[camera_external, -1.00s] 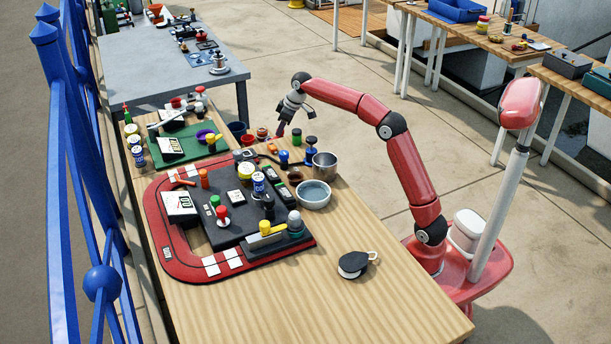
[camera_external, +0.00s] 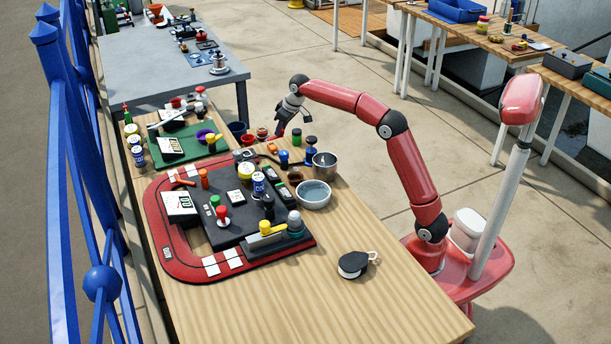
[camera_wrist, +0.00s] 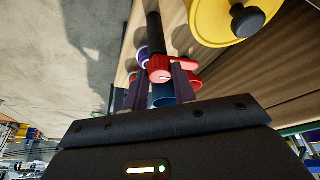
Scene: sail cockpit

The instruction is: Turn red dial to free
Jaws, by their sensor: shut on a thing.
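The red dial (camera_wrist: 159,69) shows in the wrist view as a round red knob with a white mark on its face and a red arm reaching right. It sits at the end of a black shaft. My gripper (camera_wrist: 161,76) has its two dark fingers on either side of the dial and is shut on it. In the external view my gripper (camera_external: 278,131) is low at the far right edge of the wooden table, and the dial cannot be made out clearly there. The lettering for "free" cannot be read.
A yellow round part with a black knob (camera_wrist: 247,20) is close at the upper right of the wrist view. In the external view, blue-topped parts (camera_external: 284,156), a steel pot (camera_external: 325,164) and a grey bowl (camera_external: 313,193) stand nearby. The table's front is mostly clear.

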